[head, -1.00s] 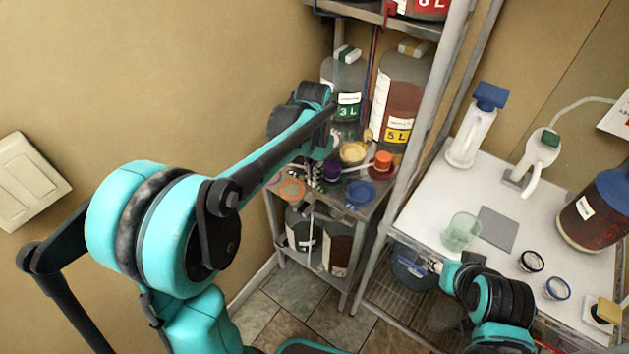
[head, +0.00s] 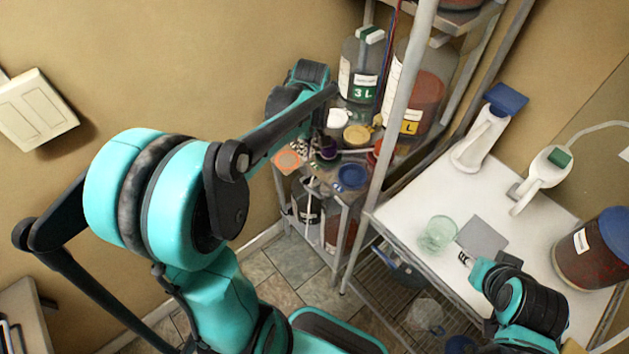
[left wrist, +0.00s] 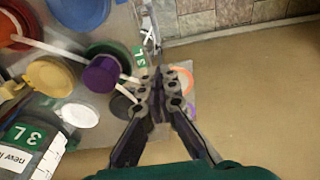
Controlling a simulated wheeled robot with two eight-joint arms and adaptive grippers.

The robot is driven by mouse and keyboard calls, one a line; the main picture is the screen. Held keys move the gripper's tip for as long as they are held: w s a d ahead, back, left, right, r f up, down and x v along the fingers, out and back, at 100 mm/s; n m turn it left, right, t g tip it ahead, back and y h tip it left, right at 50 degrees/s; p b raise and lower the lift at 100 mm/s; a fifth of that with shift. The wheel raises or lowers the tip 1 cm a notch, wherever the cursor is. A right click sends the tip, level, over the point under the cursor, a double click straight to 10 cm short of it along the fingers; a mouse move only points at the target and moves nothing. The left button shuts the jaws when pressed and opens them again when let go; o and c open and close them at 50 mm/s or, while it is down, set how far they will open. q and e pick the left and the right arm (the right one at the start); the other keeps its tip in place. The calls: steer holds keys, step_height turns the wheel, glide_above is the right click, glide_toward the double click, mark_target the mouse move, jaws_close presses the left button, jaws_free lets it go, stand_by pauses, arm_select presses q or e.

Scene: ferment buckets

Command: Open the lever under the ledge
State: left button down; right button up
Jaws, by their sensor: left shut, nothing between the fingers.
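My left gripper (head: 312,165) is at the left end of the rack's middle shelf, by a cluster of small coloured parts. In the left wrist view its fingers (left wrist: 158,95) are shut with nothing between them, close to a purple cap (left wrist: 102,76) and thin white rods (left wrist: 62,48). The purple cap also shows in the head view (head: 328,149). I cannot tell which part is the lever; the area under the shelf edge is mostly hidden. My right gripper (head: 464,258) is over the white table, beside a green glass (head: 438,233); its jaws are too small to judge.
A 3 L bottle (head: 359,70) and a larger brown-filled bottle (head: 425,95) stand behind the caps. A yellow lid (head: 357,134) and blue lid (head: 351,177) lie on the shelf. A rack post (head: 397,120) stands right of them. The white table (head: 410,205) carries a grey pad (head: 482,236).

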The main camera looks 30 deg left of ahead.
arm_select(q)
steer(key=shift+a, duration=0.1)
arm_select(e)
steer(key=shift+a, duration=0.1)
arm_select(q)
steer(key=shift+f, duration=0.1)
steer(key=b, duration=0.4)
glide_above(308, 187)
steer(key=a, duration=0.1)
steer(key=f, duration=1)
steer(key=shift+w+a+f, duration=0.15)
steer(key=shift+w+f, duration=0.1)
arm_select(e)
step_height(308, 187, down, 4)
steer(key=shift+f, duration=0.2)
arm_select(q)
steer(key=shift+s+d+f+b, duration=0.15)
steer(key=shift+d+f+b, duration=0.2)
steer(key=shift+f, duration=0.2)
steer(key=shift+s+d+f+b, duration=0.1)
steer(key=shift+d+f+b, duration=0.15)
steer(key=shift+f, duration=0.25)
arm_select(e)
steer(key=shift+f, duration=0.5)
arm_select(q)
steer(key=shift+s+d+f, duration=0.1)
steer(key=shift+d+f, duration=0.1)
steer(key=shift+f, duration=0.2)
arm_select(e)
steer(key=shift+f, duration=0.15)
